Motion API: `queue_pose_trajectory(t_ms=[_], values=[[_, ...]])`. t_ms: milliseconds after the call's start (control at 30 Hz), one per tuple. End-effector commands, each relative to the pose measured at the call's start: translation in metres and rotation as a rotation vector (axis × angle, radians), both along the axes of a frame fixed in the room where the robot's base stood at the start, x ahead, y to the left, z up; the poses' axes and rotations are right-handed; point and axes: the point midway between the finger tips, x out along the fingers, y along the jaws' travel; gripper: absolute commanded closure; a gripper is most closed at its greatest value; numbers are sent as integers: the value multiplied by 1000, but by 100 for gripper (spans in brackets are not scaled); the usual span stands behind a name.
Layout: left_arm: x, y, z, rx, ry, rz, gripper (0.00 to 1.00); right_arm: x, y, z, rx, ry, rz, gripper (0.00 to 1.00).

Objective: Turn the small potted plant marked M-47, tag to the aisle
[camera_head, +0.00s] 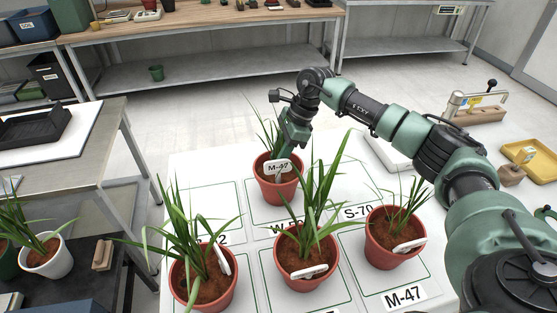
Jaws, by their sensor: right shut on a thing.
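A small red-brown pot (277,190) with grassy leaves is at the back of the white board (190,163). Its white tag (278,168) reads M-47 and faces me. My right gripper (287,150) reaches down to this pot from above and is shut on it. The fingertips are partly hidden behind the tag and leaves, so the exact grip point does not show. I cannot tell if the pot touches the board. A printed M-47 label (404,295) is at the front right of the board. My left gripper is not in view.
Three more potted plants stand on the board: front left (205,285), front middle (306,268) and right (390,250). The right one is close to my right arm. A side table (120,140) with a black tray (33,135) is at left. A printed S-70 label (358,212) shows.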

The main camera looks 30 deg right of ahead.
Motion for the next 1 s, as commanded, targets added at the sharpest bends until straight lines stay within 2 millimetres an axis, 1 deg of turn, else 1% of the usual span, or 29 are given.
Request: queue_pose_trajectory(t_ms=[33,200,967,1000], values=[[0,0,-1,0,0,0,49,2,1,3,4,-6,7,100],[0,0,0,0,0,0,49,1,1,4,4,-6,11,100],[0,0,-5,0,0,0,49,1,0,-1,3,-6,9,100],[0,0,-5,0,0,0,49,1,0,-1,3,-6,9,72]])
